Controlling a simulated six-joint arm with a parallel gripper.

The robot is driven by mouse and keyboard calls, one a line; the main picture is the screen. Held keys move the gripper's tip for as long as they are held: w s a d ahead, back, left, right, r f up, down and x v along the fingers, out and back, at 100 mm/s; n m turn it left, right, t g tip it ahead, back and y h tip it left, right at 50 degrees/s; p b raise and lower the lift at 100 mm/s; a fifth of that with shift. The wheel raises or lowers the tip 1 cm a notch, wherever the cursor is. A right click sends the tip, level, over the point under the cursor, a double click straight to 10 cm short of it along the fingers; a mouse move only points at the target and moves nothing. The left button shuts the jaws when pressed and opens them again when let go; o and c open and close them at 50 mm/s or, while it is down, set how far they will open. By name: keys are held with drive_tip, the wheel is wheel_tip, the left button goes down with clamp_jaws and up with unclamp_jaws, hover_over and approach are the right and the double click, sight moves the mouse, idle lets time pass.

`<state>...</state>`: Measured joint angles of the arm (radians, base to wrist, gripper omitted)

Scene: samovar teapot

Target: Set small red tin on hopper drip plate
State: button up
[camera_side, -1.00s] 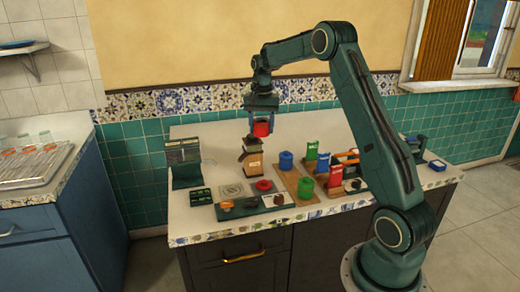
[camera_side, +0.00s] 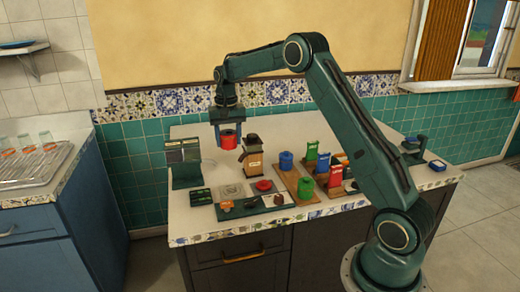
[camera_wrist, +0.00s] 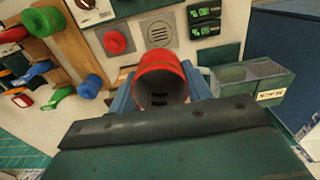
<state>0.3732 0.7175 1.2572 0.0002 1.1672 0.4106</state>
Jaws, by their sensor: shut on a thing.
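The small red tin (camera_side: 228,141) is held in my gripper (camera_side: 227,134) above the counter, clear of everything below. In the wrist view the tin (camera_wrist: 160,75) shows its open, dark inside between the blue fingers (camera_wrist: 160,95), which are shut on it. A tan hopper (camera_side: 253,163) with a dark top stands just right of the tin in the side view. A grey square plate with a round grille lies on the counter in front of the hopper (camera_side: 231,191); it looks like the drip plate and shows ahead of the tin in the wrist view (camera_wrist: 159,29).
A dark teal box (camera_side: 182,163) stands left of the tin, with a green-lit display unit (camera_side: 200,196) in front. A red round piece (camera_side: 263,185) lies right of the plate.

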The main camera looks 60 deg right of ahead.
sight(232, 191)
wheel_tip(232, 191, down, 18)
drive_tip(key=shift+r, duration=0.2)
idle(0.7)
drive_tip(key=shift+f, duration=0.1)
drive_tip(key=o, duration=1)
wheel_tip(232, 191, up, 12)
drive_tip(key=shift+r, duration=0.15)
idle(0.7)
